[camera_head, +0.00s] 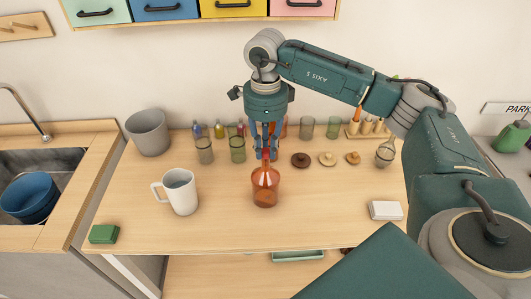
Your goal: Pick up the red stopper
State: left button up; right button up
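The red stopper (266,155) shows as a small patch of red at the mouth of an orange-red glass bottle (266,187). The bottle stands upright on the middle of the wooden table (325,205). My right gripper (267,155) points down over the bottle from above, with its blue fingers on either side of the stopper. The fingers hide most of the stopper, and I cannot tell whether they press on it. My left gripper is not in view.
A white mug (181,193) and a grey pot (149,132) stand to the left. Glass tumblers (237,149) stand behind the bottle, with wooden lids (301,160) to its right. A green sponge (104,234) and a white box (386,210) lie nearer. The table's front middle is clear.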

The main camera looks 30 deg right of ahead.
aim_at(265, 150)
jog(key=shift+r, duration=0.15)
jog(key=shift+r, duration=0.35)
notch_tip(265, 150, up, 7)
jog(key=shift+w+f+b, duration=0.15)
jog(key=shift+f+b, duration=0.05)
jog(key=shift+b, duration=1.05)
notch_tip(265, 150, up, 12)
jog(key=p, duration=0.2)
jog(key=shift+r, duration=0.25)
